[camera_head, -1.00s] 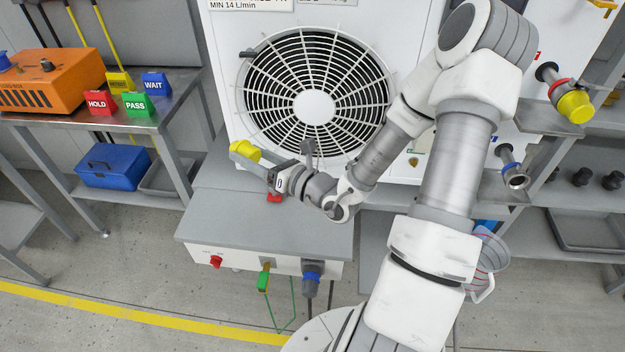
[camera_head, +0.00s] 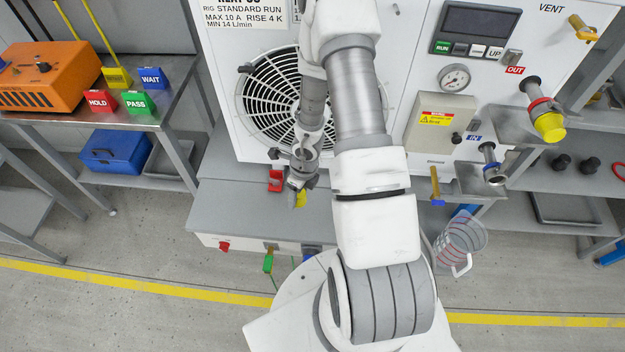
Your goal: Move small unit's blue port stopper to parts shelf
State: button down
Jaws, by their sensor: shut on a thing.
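My gripper (camera_head: 297,187) is low in front of the fan grille, over the grey bench top, and points down. It is shut on a yellow stopper (camera_head: 301,200), partly hidden by the jaws and arm. The blue-ringed port (camera_head: 490,161) marked IN, on the white unit's right side, is open with no stopper on it. The red-ringed OUT port above it carries another yellow stopper (camera_head: 550,126). A grey shelf (camera_head: 530,182) at the right holds dark fittings; I cannot tell for certain that it is the parts shelf.
My arm crosses the middle of the view before the white unit (camera_head: 405,60). A clear measuring jug (camera_head: 461,243) stands below the ports. A steel table (camera_head: 150,118) at the left holds an orange device (camera_head: 45,80) and coloured signs. Floor in front is open.

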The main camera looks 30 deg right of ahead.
jog(key=shift+g+h, duration=0.5)
jog(key=shift+h, duration=0.1)
jog(key=d+f+b, duration=0.1)
jog(key=f+b, duration=0.1)
jog(key=s+d+f+b, duration=0.1)
jog(key=f+b, duration=0.1)
jog(key=d+f+b, duration=0.1)
jog(key=f+b, duration=0.1)
jog(key=shift+s+d+f, duration=0.1)
jog(key=shift+s+d, duration=0.1)
jog(key=shift+d, duration=0.2)
jog(key=shift+f+b, duration=0.45)
grip_release()
notch_tip(320, 180, up, 17)
jog(key=p, duration=0.8)
jog(key=shift+r, duration=0.2)
jog(key=shift+r+n, duration=0.1)
jog(key=shift+n, duration=0.2)
